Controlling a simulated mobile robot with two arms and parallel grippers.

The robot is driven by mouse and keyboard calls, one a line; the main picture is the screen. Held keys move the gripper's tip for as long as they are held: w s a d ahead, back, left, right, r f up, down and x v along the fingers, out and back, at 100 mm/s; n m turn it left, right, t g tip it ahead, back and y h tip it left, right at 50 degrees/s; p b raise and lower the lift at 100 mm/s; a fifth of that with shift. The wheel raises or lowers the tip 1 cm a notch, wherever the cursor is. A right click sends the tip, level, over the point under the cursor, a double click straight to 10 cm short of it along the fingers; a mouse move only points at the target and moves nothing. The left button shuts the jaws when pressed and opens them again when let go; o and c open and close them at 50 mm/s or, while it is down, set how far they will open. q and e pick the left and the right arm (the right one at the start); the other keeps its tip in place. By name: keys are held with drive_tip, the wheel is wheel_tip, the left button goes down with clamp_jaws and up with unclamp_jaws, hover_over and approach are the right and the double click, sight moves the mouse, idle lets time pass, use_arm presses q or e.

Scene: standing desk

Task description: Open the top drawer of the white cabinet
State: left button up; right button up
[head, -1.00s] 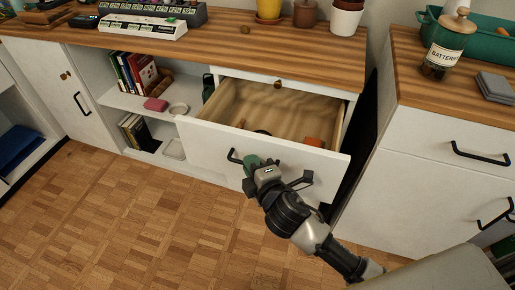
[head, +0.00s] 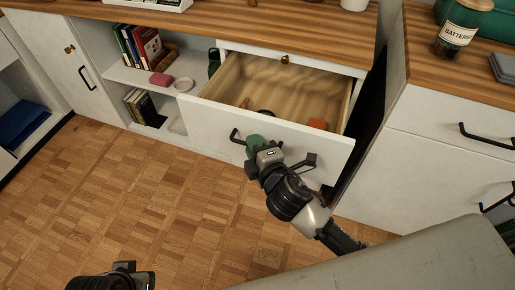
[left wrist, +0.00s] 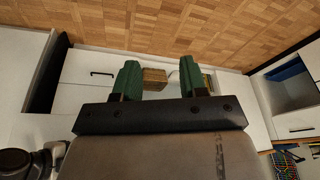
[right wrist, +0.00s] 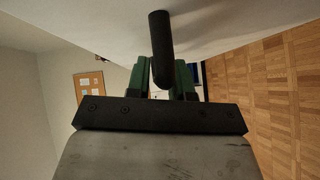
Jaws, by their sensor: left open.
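The white cabinet (head: 364,138) has a wide drawer (head: 210,113) pulled out under its wooden top. The pale wood inside shows, with an orange thing and a dark thing in it. The drawer's black bar handle (head: 236,134) is on its front. My right gripper (head: 258,148) is at this handle and hides its middle. In the right wrist view the handle (right wrist: 161,45) runs between the green fingers, which look closed on it. My left gripper (left wrist: 160,82) is open and empty, apart from the cabinet; part of it shows at the head view's bottom left.
A narrow white strip with a brass knob (head: 285,59) lies above the open drawer. Open shelves with books (head: 140,45) are to its left. Another white cabinet (head: 440,165) with black handles stands at right. The parquet floor (head: 110,190) in front is clear.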

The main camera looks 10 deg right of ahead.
use_arm(q)
drive_tip(key=shift+p+x, duration=0.4)
drive_tip(key=shift+x, duration=1)
use_arm(e)
drive_tip(key=v, duration=1)
drive_tip(key=shift+s, duration=0.35)
use_arm(q)
drive_tip(key=shift+d, duration=0.1)
